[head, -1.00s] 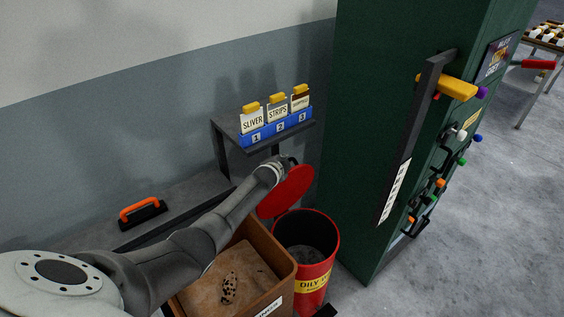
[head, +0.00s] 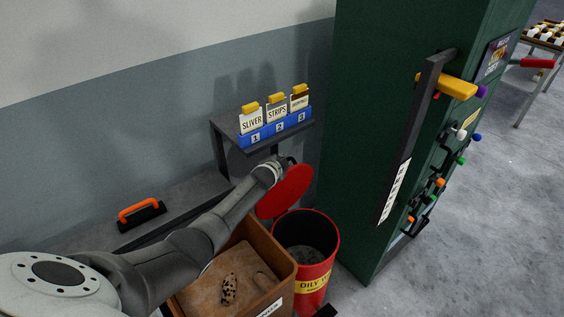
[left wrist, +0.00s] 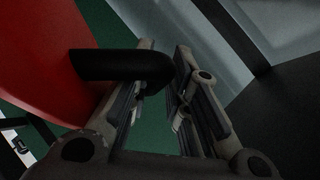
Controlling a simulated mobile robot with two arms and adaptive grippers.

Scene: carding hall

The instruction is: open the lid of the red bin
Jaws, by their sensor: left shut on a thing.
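The red bin (head: 318,273) stands on the floor between a wooden box and the green machine, with a yellow label on its front. Its red lid (head: 285,192) is tilted up steeply behind the mouth, so the dark inside of the bin shows. In the left wrist view the lid (left wrist: 40,60) fills the upper left, with its black handle (left wrist: 120,66) reaching between my fingers. My left gripper (left wrist: 160,95) is shut on this handle. In the head view the left gripper (head: 284,165) is at the lid's upper edge, its fingers partly hidden. My right gripper is not in view.
The wooden box (head: 284,262) with a speckled item (head: 229,289) stands left of the bin. A shelf with labelled cards (head: 277,108) is above and behind. The tall green machine (head: 378,130) is close on the right. An orange-handled brush (head: 142,212) lies on the bench at left.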

